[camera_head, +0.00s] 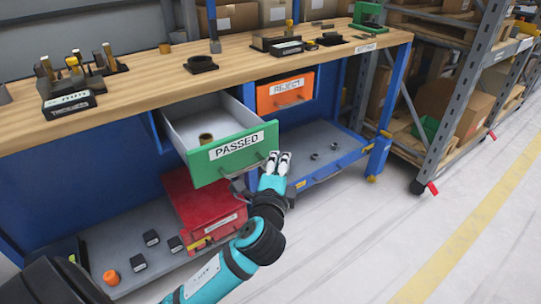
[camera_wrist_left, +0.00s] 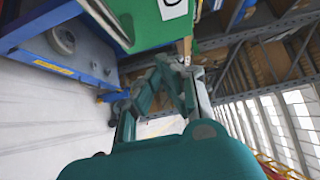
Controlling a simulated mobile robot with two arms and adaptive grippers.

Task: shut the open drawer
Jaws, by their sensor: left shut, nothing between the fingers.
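The open drawer (camera_head: 236,152) has a green front labelled PASSED and stands pulled out from under the workbench. A small brass-coloured part (camera_head: 206,138) lies inside it. My left gripper (camera_head: 279,156) is shut and empty at the right end of the green front, near its handle; I cannot tell whether it touches. In the left wrist view my left gripper (camera_wrist_left: 180,62) points toward the green drawer front (camera_wrist_left: 150,22), which fills the upper middle. My right gripper is not in view.
The orange REJECT drawer (camera_head: 285,91) is shut to the right. A red box (camera_head: 203,205) and small black blocks sit on the lower shelf (camera_head: 120,235) below. The wooden benchtop (camera_head: 230,64) holds fixtures. A shelving rack (camera_head: 462,85) stands right; the floor (camera_head: 430,220) in front is clear.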

